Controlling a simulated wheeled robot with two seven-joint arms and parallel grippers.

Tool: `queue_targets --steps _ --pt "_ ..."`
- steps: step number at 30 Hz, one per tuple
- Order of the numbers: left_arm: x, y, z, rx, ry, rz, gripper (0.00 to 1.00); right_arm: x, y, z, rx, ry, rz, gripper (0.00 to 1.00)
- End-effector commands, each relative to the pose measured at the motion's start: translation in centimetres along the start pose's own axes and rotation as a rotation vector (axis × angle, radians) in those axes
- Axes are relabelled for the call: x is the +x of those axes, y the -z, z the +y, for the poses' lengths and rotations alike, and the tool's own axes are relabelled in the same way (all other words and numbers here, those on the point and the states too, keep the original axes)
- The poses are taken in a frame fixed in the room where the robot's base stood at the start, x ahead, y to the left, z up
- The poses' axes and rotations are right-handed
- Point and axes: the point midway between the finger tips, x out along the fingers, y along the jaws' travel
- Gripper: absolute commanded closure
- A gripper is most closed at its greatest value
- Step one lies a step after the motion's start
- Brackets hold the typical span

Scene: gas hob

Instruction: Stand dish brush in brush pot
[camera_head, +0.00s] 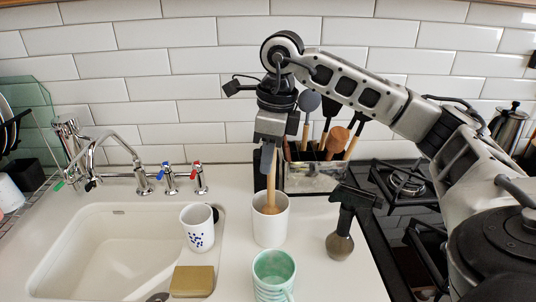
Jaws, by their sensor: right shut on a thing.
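The dish brush (269,196) has a pale wooden handle and is held upright with its lower end inside the mouth of the white brush pot (270,231). My right gripper (267,163) is above the pot, pointing down, and is shut on the upper part of the brush. The brush's lower end is partly hidden by the pot's front wall. I cannot tell whether it touches the bottom. My left gripper is not in view.
A utensil holder (315,178) is behind. A spotted cup (197,230) and sponge (192,281) are left, near the sink (100,250). The hob (403,187) lies right.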

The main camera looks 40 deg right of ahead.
Motion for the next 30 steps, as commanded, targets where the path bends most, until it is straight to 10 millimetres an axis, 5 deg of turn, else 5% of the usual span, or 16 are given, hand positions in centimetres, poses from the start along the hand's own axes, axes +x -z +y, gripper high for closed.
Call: queue_targets --steps 5,6,9,20,30 --pt "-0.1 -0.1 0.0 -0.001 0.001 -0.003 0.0 0.0 0.0 0.0 0.0 0.0 0.0 1.0" --pt "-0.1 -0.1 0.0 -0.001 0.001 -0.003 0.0 0.0 0.0 0.0 0.0 0.0 0.0 0.79" --pt "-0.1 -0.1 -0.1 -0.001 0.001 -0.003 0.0 0.0 0.0 0.0 0.0 0.0 0.0 0.59" --pt "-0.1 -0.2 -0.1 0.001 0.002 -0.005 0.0 -0.7 0.0 0.0 0.001 0.001 0.0 0.59" --pt "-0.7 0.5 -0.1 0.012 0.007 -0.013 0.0 -8.1 -0.1 0.0 0.001 0.003 -0.004 0.59"
